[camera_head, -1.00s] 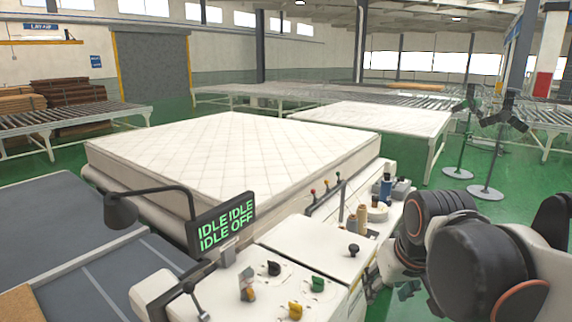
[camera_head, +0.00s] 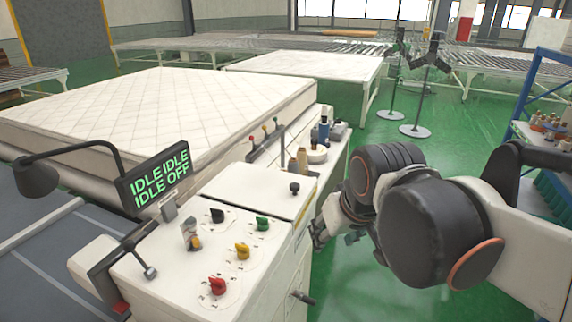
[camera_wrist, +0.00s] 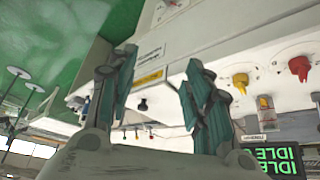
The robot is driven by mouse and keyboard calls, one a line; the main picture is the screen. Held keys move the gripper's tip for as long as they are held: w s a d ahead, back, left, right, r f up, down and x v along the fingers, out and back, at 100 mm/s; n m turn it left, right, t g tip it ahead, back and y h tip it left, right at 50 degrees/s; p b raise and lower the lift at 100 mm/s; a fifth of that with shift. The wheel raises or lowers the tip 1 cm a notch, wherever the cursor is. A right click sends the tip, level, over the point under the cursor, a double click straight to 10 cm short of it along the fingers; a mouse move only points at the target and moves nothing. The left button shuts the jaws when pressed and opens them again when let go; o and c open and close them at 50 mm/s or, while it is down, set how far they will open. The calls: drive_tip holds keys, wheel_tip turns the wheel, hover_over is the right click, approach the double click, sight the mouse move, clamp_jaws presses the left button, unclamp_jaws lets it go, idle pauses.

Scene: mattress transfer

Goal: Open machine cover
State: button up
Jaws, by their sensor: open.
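The machine (camera_head: 150,285) is a white cabinet with a control panel and a screen (camera_head: 158,180) reading IDLE IDLE IDLE OFF. Behind the panel lies a flat white cover (camera_head: 245,190) with a small black knob (camera_head: 294,187) near its right corner. The knob also shows in the wrist view (camera_wrist: 142,104), between and beyond the fingers. My gripper (camera_wrist: 160,60) has its two teal-padded fingers apart with nothing between them. In the head view my gripper (camera_head: 320,233) is beside the machine's right side, partly hidden by my arm.
Red, yellow, green and black knobs (camera_head: 242,250) stand on the panel. Thread spools and bottles (camera_head: 312,150) stand behind the cover. A quilted mattress (camera_head: 150,110) lies at the left. A blue rack (camera_head: 545,110) stands at the right. Green floor is open behind my arm.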

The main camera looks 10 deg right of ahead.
drive_tip(key=w+r+g+p, duration=0.3)
drive_tip(key=w+r+p, duration=0.55)
drive_tip(key=w, duration=0.55)
drive_tip(key=n+g+p, duration=0.1)
drive_tip(key=g+p, duration=0.2)
drive_tip(key=p, duration=0.5)
hover_over(295, 184)
wheel_tip(295, 184, down, 14)
drive_tip(key=shift+s+f, duration=0.1)
drive_tip(key=shift+s, duration=0.05)
drive_tip(key=shift+c, duration=0.2)
clamp_jaws()
